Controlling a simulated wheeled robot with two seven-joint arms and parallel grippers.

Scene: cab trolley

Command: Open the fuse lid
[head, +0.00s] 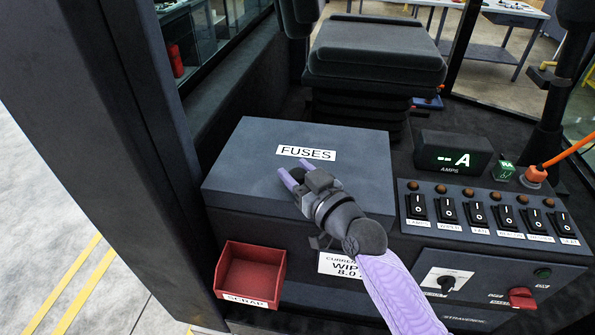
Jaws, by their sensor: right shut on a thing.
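The fuse lid (240,165) is a flat dark grey panel with a white FUSES label (306,153), on top of a dark box in the middle of the head view. It looks down flat, with no gap visible along its edges. My right gripper (292,171) comes in from the lower right and lies over the lid's front part, its purple fingers just below the label. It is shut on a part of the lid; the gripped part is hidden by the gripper. My left gripper is not in view.
A red SCRAP bin (252,272) hangs at the box's front left. A switch panel (492,215) with several rocker switches and an amps display (453,159) stand to the right. The seat (375,50) is behind the box. A dark cab post (110,130) rises at left.

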